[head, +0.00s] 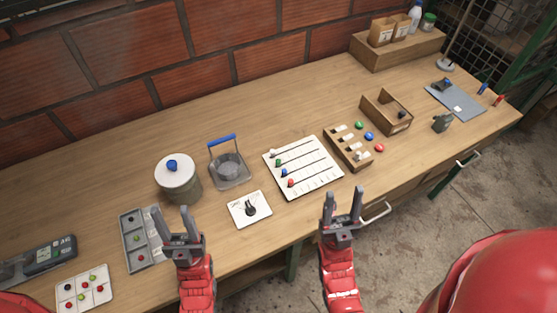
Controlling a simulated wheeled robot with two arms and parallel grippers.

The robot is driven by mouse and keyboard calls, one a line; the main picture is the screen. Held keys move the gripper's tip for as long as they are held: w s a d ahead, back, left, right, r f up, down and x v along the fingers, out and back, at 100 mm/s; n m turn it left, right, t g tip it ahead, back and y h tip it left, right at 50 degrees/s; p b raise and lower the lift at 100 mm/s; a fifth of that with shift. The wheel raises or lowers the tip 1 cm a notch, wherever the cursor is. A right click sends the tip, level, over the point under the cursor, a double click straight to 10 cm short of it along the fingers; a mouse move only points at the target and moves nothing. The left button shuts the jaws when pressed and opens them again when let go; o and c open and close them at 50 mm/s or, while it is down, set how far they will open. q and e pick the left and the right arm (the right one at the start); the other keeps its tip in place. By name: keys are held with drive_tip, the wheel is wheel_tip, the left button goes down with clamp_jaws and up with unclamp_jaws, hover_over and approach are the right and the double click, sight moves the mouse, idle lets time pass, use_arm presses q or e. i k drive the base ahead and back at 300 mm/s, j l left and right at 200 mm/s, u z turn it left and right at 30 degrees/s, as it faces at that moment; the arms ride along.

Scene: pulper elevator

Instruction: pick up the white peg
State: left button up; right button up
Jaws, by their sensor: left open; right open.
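A small white piece (362,155), which looks like the white peg, stands at the near end of a brown wooden block (336,139) right of the table's middle. White label-like patches also lie along that block, so its exact shape is hard to tell. My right gripper (342,194) is open and empty, nearer the table's front edge than the block and apart from it. My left gripper (174,212) is open and empty, over the front left of the table beside a grey tray (128,215).
Green, blue and red round-topped pieces (368,136) stand right of the block, before an open wooden box (374,113). A white slider board (318,185) lies left of it. A lidded pot (178,185) and a blue-handled basket (226,172) stand further left. The back middle is clear.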

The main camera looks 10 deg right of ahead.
sight(357, 155)
drive_tip(key=i+l, duration=0.1)
drive_tip(key=l, duration=0.35)
drive_tip(key=i+l+u, duration=0.1)
drive_tip(key=l, duration=0.4)
drive_tip(key=i+l, duration=0.1)
drive_tip(key=l, duration=0.35)
drive_tip(key=i+l, duration=0.1)
drive_tip(key=l, duration=0.35)
drive_tip(key=k+j+z, duration=0.15)
drive_tip(key=j, duration=0.2)
drive_tip(key=k+j+z, duration=0.1)
drive_tip(key=k+j, duration=0.15)
drive_tip(key=j, duration=0.1)
